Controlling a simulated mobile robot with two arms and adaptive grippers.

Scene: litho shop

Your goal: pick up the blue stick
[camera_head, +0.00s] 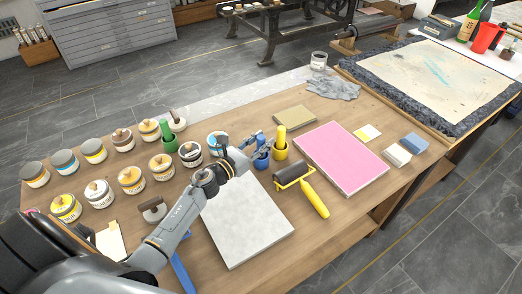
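The blue stick (260,138) stands upright in a blue holder (262,161) on the wooden table, between a green holder and a yellow one. My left gripper (256,147) reaches in from the left, right at the blue stick and holder, and its fingers partly cover them. Whether the fingers touch the stick or are closed on it is too small to tell. My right gripper is not in view.
A yellow stick in its holder (279,148) stands close on the right, a green one (169,139) to the left. Several ink cans (131,180) fill the left side. A grey slab (247,225), yellow-handled roller (313,198) and pink slab (340,158) lie nearby.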

